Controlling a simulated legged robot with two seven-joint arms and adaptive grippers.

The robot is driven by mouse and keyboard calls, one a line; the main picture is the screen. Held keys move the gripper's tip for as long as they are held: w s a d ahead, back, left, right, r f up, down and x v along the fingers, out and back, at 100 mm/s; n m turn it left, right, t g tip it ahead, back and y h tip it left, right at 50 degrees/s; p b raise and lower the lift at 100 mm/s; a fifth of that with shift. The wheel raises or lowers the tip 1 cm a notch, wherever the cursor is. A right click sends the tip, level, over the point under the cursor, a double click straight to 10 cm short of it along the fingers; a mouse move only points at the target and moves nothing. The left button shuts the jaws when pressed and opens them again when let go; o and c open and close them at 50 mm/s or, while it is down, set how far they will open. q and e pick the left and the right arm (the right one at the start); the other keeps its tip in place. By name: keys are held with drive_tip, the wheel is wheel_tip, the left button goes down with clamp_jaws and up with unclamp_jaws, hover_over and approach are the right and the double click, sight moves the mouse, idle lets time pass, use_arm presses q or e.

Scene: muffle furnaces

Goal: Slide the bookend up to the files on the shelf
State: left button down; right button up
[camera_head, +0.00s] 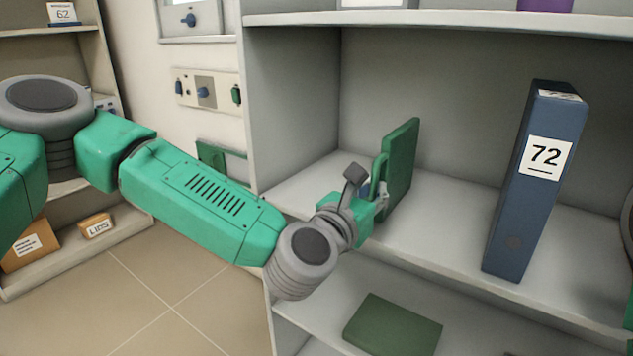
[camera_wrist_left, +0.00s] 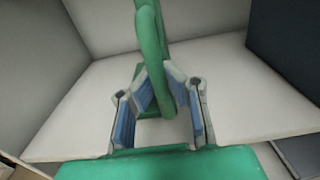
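The green bookend (camera_head: 400,170) stands upright on the middle shelf (camera_head: 450,195), towards its left side. A blue file marked 72 (camera_head: 536,180) stands upright to its right, with a wide gap between them. My left gripper (camera_head: 370,190) is at the bookend's left side. In the left wrist view, its blue-padded fingers (camera_wrist_left: 160,105) are spread, with a green upright bar of the bookend (camera_wrist_left: 153,60) between them, nearer the right finger. Whether a pad touches it is unclear. The file shows dark at upper right (camera_wrist_left: 285,45). My right gripper is out of view.
The cabinet's left wall (camera_head: 290,110) is close behind my left forearm. A dark green flat item (camera_head: 393,325) lies on the shelf below. The middle shelf is bare between bookend and file. Part of my right arm shows at the right edge.

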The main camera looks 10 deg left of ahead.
use_arm(q)
drive_tip(key=shift+s+d, duration=0.7)
drive_tip(key=shift+d, duration=1.2)
drive_tip(key=shift+s+d, duration=0.75)
drive_tip(key=shift+d, duration=1.2)
drive_tip(key=shift+s+d, duration=0.7)
drive_tip(key=shift+d, duration=1.3)
drive_tip(key=shift+s+d+b, duration=0.1)
drive_tip(key=shift+s+d, duration=0.2)
drive_tip(key=shift+d, duration=0.45)
drive_tip(key=shift+s+d+b, duration=0.15)
drive_tip(key=shift+s+d, duration=0.1)
drive_tip(key=shift+d, duration=0.45)
drive_tip(key=shift+s+d+b, duration=0.1)
drive_tip(key=shift+s+d, duration=0.2)
drive_tip(key=shift+d, duration=0.45)
drive_tip(key=shift+s+d+f, duration=0.1)
drive_tip(key=shift+s+d, duration=0.1)
drive_tip(key=shift+d, duration=0.25)
drive_tip(key=c, duration=1.4)
unclamp_jaws()
drive_tip(key=shift+a, duration=0.1)
drive_tip(key=shift+o, duration=0.2)
drive_tip(key=v, duration=0.9)
drive_tip(key=shift+p, duration=0.4)
drive_tip(key=shift+w, duration=0.1)
